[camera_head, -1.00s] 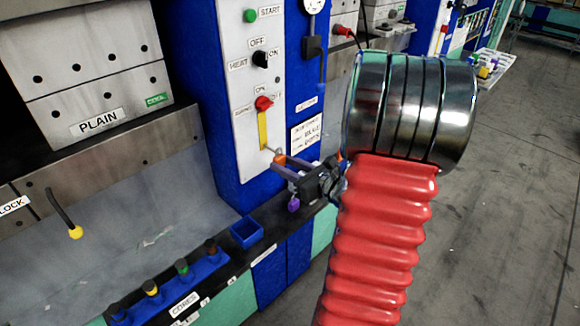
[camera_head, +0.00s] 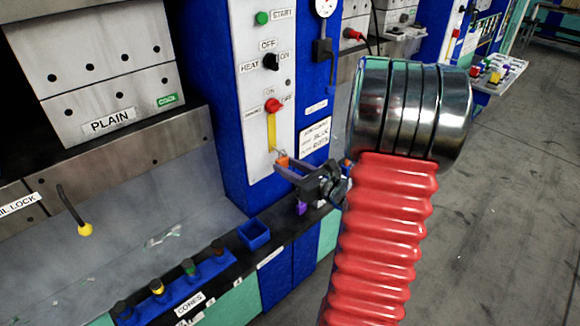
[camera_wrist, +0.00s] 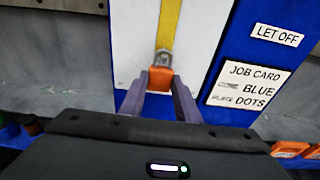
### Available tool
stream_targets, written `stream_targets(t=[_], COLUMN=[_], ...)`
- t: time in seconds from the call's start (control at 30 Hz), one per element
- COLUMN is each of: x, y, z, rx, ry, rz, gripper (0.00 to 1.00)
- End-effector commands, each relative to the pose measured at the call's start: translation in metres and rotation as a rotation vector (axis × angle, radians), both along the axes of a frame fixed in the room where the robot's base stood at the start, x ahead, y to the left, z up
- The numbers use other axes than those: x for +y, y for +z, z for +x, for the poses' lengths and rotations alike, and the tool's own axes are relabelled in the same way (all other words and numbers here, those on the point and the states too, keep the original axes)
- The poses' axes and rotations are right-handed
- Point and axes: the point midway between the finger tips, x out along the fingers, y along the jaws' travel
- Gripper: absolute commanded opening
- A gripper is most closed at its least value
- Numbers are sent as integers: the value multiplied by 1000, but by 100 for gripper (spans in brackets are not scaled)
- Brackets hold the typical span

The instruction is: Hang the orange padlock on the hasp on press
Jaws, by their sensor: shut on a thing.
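The orange padlock (camera_wrist: 160,79) is between the tips of my gripper (camera_wrist: 162,84) in the wrist view, its grey shackle (camera_wrist: 163,58) pointing up. The shackle overlaps the lower end of a yellow strip (camera_wrist: 169,22), which runs down the white panel of the press; I cannot tell whether it passes through a hasp there. In the head view the padlock (camera_head: 283,161) is a small orange patch at the tips of my gripper (camera_head: 284,165), just below the yellow strip (camera_head: 271,132). My gripper is shut on the padlock. The hasp itself is not clearly visible.
A red knob (camera_head: 273,105) sits above the strip, with a black switch (camera_head: 271,62) higher up. A job card (camera_wrist: 247,84) is right of the strip.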

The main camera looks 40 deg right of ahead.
Motion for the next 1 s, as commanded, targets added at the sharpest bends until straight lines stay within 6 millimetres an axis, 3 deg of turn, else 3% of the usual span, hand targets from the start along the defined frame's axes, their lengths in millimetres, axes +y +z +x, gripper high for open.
stream_targets(t=[0.33, 0.37, 0.63, 1.0], x=[0, 0, 0, -1], y=[0, 0, 0, 0], z=[0, 0, 0, -3], rx=[0, 0, 0, 0], ry=[0, 0, 0, -1], rz=[0, 0, 0, 0], gripper=[13, 31, 50, 51])
